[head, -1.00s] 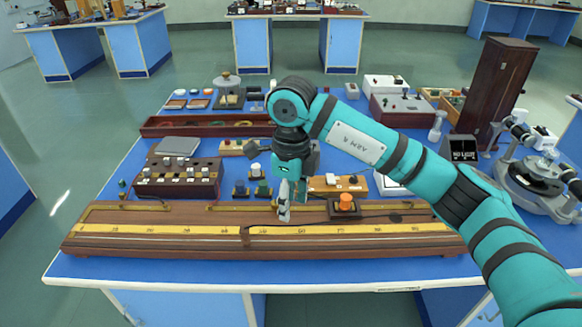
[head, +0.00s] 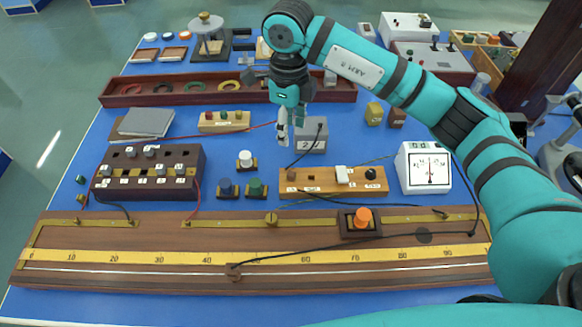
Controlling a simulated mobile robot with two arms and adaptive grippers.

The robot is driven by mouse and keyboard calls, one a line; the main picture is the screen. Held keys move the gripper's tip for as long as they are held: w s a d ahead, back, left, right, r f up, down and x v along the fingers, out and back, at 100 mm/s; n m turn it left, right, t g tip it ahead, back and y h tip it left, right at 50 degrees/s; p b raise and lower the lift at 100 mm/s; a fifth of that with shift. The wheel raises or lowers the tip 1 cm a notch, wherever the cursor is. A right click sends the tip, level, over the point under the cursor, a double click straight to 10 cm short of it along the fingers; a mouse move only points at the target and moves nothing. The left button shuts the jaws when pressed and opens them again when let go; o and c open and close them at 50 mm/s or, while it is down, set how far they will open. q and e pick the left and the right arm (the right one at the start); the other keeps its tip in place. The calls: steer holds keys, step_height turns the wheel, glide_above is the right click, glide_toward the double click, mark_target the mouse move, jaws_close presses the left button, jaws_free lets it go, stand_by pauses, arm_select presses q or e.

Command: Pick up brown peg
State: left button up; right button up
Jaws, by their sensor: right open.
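My left gripper is not in view.
A long wooden scale board (head: 130,275) with an orange-knobbed block (head: 361,219) lies in front. A dark plug box (head: 150,190) stands left, a white meter (head: 425,182) right. A long brown tray (head: 130,99) is behind. Thin wires cross the bench.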

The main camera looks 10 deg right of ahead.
steer(key=p, duration=0.2)
glide_above(290, 173)
steer(key=f, duration=0.5)
steer(key=w+f, duration=0.1)
steer(key=f, duration=0.2)
steer(key=shift+f, duration=0.2)
steer(key=shift+s+f, duration=0.15)
steer(key=shift+f, duration=0.35)
steer(key=shift+s+f, duration=0.1)
steer(key=shift+f, duration=0.15)
steer(key=f, duration=0.1)
steer(key=f+p, duration=0.1)
steer(key=f, duration=0.1)
steer(key=shift+s+f+p, duration=0.25)
steer(key=shift+f+p, duration=0.1)
steer(key=shift+p, duration=0.05)
steer(key=shift+f, duration=0.45)
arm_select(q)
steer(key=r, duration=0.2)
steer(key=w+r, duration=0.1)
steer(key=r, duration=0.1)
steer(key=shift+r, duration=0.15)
arm_select(e)
jaws_close()
